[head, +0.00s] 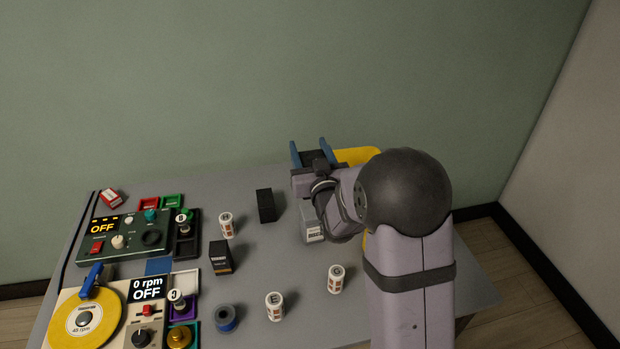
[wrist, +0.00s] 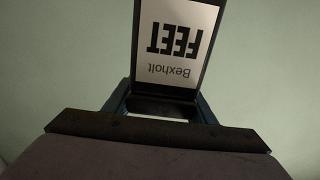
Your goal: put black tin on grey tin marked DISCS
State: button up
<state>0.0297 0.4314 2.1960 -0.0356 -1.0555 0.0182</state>
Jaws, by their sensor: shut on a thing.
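My gripper (head: 310,148), with blue fingers, is raised over the far part of the table in the head view. It is shut on a black tin (head: 314,157). In the wrist view, the black tin (wrist: 178,45) fills the space between the fingers and shows a white label reading "Bexholt FEET", upside down. A grey tin (head: 312,236) with a white label stands on the table below and in front of the gripper, partly hidden by my arm. Its label is too small to read.
Two other dark tins (head: 265,206) (head: 220,259) and several white labelled cans (head: 335,278) stand on the grey table (head: 255,280). A yellow thing (head: 358,156) is partly hidden behind my arm. Control panels (head: 126,237), a turntable (head: 82,320) and small coloured trays crowd the left side.

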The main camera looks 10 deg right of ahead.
notch_tip(320, 180, down, 6)
jog(key=shift+f+p, duration=0.25)
jog(key=shift+p, duration=0.1)
dwell(0.4)
jog(key=shift+f+b, duration=0.25)
jog(key=shift+b, duration=0.05)
jog(key=o, duration=1.7)
jog(key=shift+c, duration=0.2)
jog(key=shift+r, duration=0.2)
jog(key=shift+s, duration=0.15)
jog(key=s+p, duration=0.7)
jog(key=s, duration=0.4)
jog(key=shift+s, duration=0.35)
